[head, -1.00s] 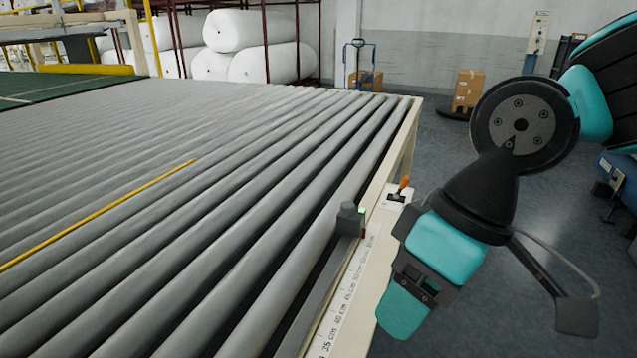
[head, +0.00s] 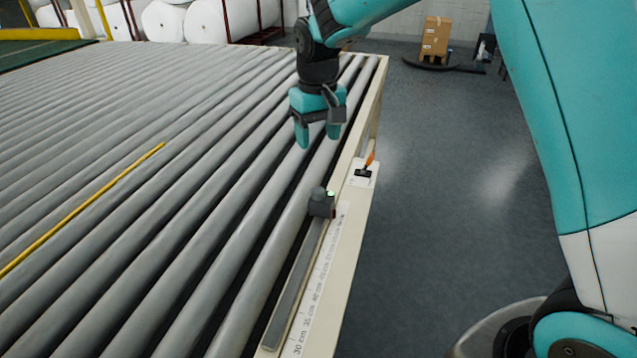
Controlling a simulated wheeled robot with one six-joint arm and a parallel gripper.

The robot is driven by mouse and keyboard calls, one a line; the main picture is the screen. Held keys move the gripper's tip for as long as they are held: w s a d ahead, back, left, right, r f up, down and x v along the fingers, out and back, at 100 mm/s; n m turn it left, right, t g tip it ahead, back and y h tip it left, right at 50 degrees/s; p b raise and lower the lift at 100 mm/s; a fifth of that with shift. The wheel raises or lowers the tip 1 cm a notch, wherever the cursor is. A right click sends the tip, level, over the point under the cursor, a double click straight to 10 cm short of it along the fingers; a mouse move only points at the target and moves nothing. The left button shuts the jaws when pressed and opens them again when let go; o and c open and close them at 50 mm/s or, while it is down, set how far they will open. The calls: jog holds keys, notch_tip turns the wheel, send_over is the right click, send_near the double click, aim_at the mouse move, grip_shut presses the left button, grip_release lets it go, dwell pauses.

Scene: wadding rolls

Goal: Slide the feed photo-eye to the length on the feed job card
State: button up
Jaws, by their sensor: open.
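The feed photo-eye (head: 321,203) is a small dark grey block with a rounded top and a green light. It sits at the far end of a grey slide rail (head: 296,287) along the right edge of the roller table. A white length scale (head: 318,285) in cm runs beside the rail; the marks near the photo-eye are too small to read. My gripper (head: 318,140) is open and empty, pointing down above the rollers, beyond the photo-eye and apart from it. The feed job card is not seen.
Grey rollers (head: 130,180) fill the table, with a yellow strip (head: 85,208) lying among them. An orange-handled lever (head: 366,166) stands on the edge frame beyond the photo-eye. The floor to the right is mostly clear.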

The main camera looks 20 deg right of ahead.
aim_at(318, 190)
notch_tip(318, 190, down, 14)
jog(key=p, duration=0.2)
jog(key=shift+p, duration=0.4)
jog(key=shift+r, duration=0.1)
jog(key=shift+c, duration=0.4)
